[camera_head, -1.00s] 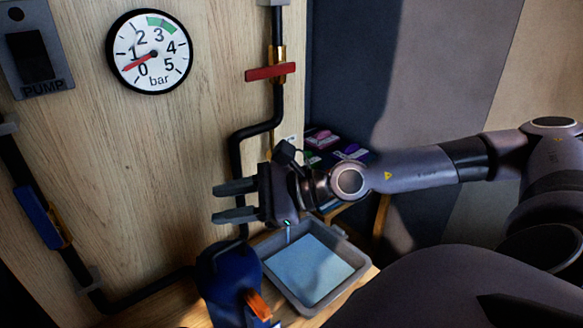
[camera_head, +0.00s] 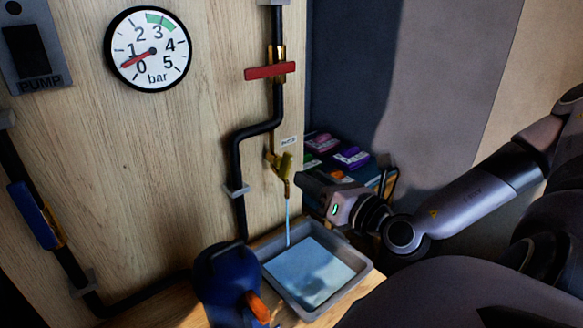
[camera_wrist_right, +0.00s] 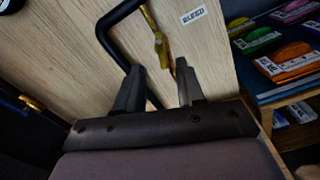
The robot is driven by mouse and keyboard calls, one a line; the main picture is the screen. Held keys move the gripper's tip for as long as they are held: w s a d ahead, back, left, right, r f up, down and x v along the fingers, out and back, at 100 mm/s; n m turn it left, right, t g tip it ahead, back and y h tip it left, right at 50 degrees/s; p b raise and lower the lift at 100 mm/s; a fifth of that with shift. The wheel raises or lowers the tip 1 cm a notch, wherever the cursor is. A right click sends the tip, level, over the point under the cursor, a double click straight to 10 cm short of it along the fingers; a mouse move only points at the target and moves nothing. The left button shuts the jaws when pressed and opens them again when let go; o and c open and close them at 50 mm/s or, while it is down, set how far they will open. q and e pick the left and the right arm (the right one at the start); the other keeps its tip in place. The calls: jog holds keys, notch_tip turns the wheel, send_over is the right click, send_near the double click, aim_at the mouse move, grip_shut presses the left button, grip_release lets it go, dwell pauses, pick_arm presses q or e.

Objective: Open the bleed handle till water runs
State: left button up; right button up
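The yellow bleed handle (camera_head: 284,166) sits on a brass bleed valve on the wooden panel, beside a small label (camera_head: 289,141). A thin stream of water (camera_head: 288,222) runs from the outlet into a grey tray (camera_head: 362,270) holding pale blue water. My right gripper (camera_head: 304,190) is just right of the outlet and looks apart from the handle. In the right wrist view its two fingers (camera_wrist_right: 158,86) are spread with nothing between them, and the bleed handle (camera_wrist_right: 161,48) shows beyond the tips. My left gripper is not in view.
A red handle (camera_head: 270,71) lies across the pipe above. A gauge (camera_head: 148,50) has its red needle near the low end. A blue handle (camera_head: 34,215) is at left; a blue vessel (camera_head: 222,283) with an orange lever (camera_head: 257,307) stands left of the tray. Coloured packets (camera_head: 352,156) lie behind my gripper.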

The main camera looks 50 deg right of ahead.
aim_at(290, 166)
jog(key=w, duration=0.1)
jog(key=w+p, duration=0.1)
jog(key=w, duration=0.3)
jog(key=shift+d+r, duration=0.1)
jog(key=shift+d, duration=0.3)
jog(key=shift+w+d+p, duration=0.1)
jog(key=shift+w+p, duration=0.2)
jog(key=shift+w, duration=0.7)
jog(key=shift+c, duration=0.3)
